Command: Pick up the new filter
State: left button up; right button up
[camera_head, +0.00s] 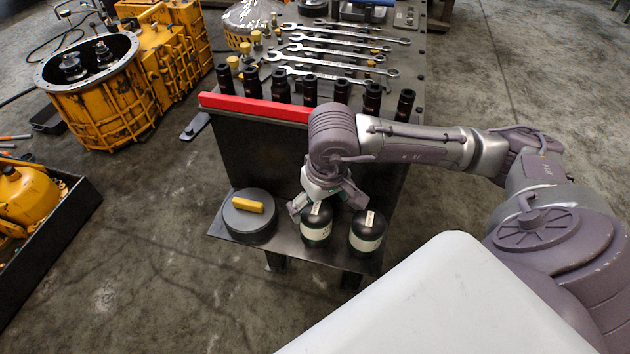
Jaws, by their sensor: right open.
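Two dark filters with pale labels stand upright on the low shelf (293,262) of a metal stand. The left filter (316,228) is partly covered by my right gripper (322,207). The right filter (367,232) stands beside it, clear of the fingers. I cannot tell from markings which one is new. My right gripper is open, with its fingers pointing down around the top of the left filter. Whether the fingers touch it cannot be seen. My left gripper is not in view.
A grey round container (249,222) with a yellow block (248,205) sits left on the shelf. A yellow transmission housing (103,108) and a black crate (55,243) stand left.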

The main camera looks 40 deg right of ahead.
jog(key=shift+w+f, duration=0.2)
jog(key=shift+f, duration=0.6)
jog(key=f, duration=0.4)
jog(key=shift+w+a+f, duration=0.1)
jog(key=shift+w+f, duration=0.05)
jog(key=shift+w, duration=0.15)
jog(key=shift+w+f, duration=0.1)
jog(key=shift+f, duration=0.35)
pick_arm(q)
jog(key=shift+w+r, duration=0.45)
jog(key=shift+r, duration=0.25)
pick_arm(e)
jog(key=c, duration=1.6)
